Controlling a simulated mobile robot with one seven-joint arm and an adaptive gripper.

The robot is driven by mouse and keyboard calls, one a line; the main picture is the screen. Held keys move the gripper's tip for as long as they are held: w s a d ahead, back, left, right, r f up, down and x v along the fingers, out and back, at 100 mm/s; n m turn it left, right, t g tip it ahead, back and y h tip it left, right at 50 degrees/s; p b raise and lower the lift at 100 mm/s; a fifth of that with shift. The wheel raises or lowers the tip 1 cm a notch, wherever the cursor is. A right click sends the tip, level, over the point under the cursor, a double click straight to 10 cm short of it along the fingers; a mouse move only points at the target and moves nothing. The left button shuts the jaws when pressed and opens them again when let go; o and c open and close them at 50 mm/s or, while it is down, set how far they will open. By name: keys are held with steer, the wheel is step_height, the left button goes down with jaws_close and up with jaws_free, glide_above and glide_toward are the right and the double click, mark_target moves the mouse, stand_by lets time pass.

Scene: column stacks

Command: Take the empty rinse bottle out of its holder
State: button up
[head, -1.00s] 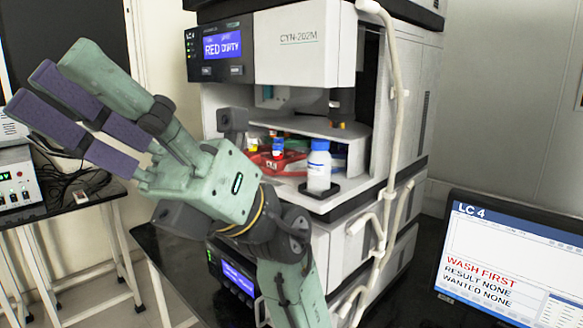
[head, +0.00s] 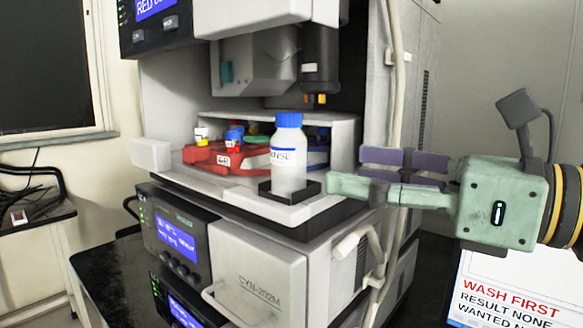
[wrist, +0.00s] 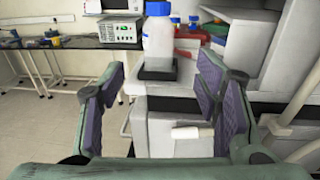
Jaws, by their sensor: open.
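The rinse bottle (head: 289,160) is white and translucent with a blue cap and a label reading "RINSE". It stands upright in a low black square holder (head: 312,190) at the front right of the instrument's open bay. My gripper (head: 345,172) is just right of the bottle in the head view, with its purple-padded fingers pointing left towards it. In the wrist view the gripper (wrist: 157,90) is open and empty. The bottle (wrist: 159,45) and holder (wrist: 158,73) appear beyond the fingertips, centred between them. I cannot tell the bottle's contents.
A red tray (head: 215,158) with small capped vials sits left of the bottle. A dark needle head (head: 320,65) hangs above the bay, behind the bottle. A pale hose (head: 395,90) runs down the instrument's right side. A monitor (head: 500,295) stands at lower right.

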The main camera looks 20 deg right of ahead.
mark_target(305, 160)
steer(key=x, duration=0.3)
steer(key=shift+w+a+r+p, duration=0.15)
steer(key=shift+a+r+p, duration=0.05)
steer(key=shift+a+p, duration=0.25)
steer(key=p+x, duration=0.2)
steer(key=x, duration=0.2)
steer(key=shift+w+a+r, duration=0.15)
steer(key=shift+w, duration=0.25)
steer(key=shift+w+a, duration=0.3)
steer(key=shift+w, duration=0.1)
steer(key=shift+c, duration=0.6)
steer(key=c, duration=0.9)
